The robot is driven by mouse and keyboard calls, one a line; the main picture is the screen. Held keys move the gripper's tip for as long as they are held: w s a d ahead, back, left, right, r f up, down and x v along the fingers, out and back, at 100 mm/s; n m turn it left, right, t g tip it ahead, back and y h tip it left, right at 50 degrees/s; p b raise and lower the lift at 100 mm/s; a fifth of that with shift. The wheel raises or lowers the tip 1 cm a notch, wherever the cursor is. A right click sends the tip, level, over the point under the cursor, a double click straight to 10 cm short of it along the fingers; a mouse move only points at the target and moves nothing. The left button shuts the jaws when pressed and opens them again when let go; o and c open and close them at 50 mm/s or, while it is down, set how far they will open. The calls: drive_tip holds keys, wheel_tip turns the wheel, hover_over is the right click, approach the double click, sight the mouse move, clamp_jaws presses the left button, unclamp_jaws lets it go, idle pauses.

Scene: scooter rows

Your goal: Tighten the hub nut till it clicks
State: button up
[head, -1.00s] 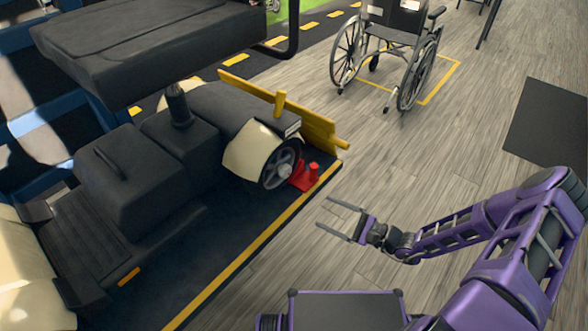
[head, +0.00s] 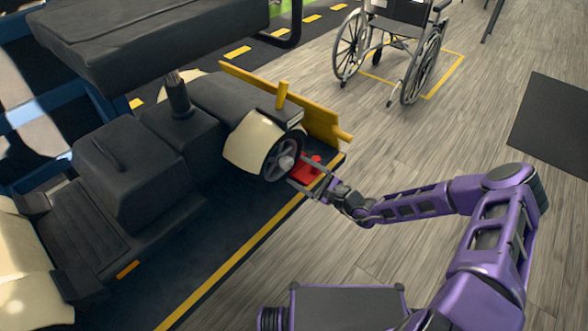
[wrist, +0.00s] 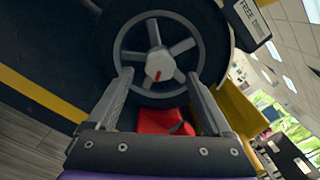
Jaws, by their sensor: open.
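The hub nut (wrist: 160,67) is a light grey cap with a red mark at the centre of the spoked scooter wheel (wrist: 127,48). In the head view the nut (head: 285,163) sits on the scooter's near rear wheel (head: 272,160). My gripper (wrist: 160,85) is open, with its two fingers pointing at the wheel, one to each side of the nut in the wrist view. In the head view my gripper (head: 303,174) is close beside the wheel. I cannot tell whether the fingers touch the nut.
A red block (wrist: 160,122) stands by the wheel, just below my fingers in the wrist view. A yellow board (head: 300,110) runs behind the scooter. A wheelchair (head: 395,50) stands on the floor at the back.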

sight(286, 163)
drive_tip(key=shift+x, duration=1.5)
drive_tip(key=shift+c, duration=0.3)
clamp_jaws()
